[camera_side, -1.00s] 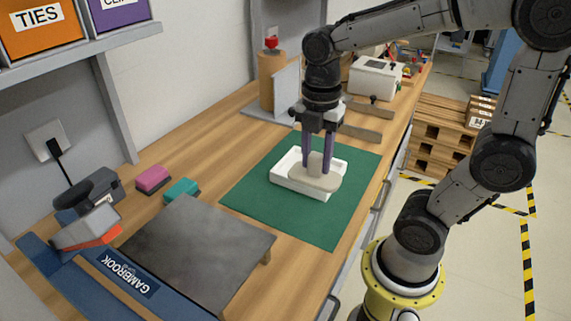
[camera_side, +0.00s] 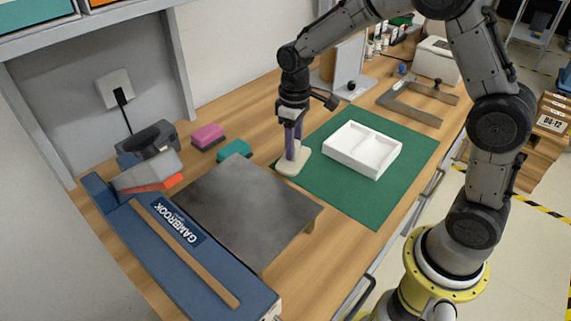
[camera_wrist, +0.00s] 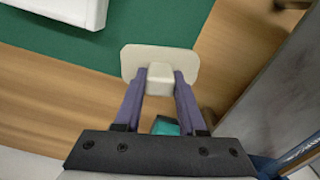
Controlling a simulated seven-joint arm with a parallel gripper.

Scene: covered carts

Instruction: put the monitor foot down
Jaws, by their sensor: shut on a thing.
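The monitor foot (camera_side: 288,167) is a pale beige rounded plate with a short block standing on it. My gripper (camera_side: 294,153) points down and its purple fingers are shut on that block. The wrist view shows the block (camera_wrist: 160,78) between the fingers (camera_wrist: 160,86) and the plate level below. The foot is at the left edge of the green mat (camera_side: 375,200), overlapping mat and bare wood in the picture. I cannot tell whether the plate touches the surface.
An empty white divided tray (camera_side: 350,169) is on the mat, right of the foot. A dark grey raised plate (camera_side: 245,205) stands close in front. Teal (camera_side: 235,149) and pink (camera_side: 207,135) blocks lie to the left. A grey bracket (camera_side: 410,108) lies behind.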

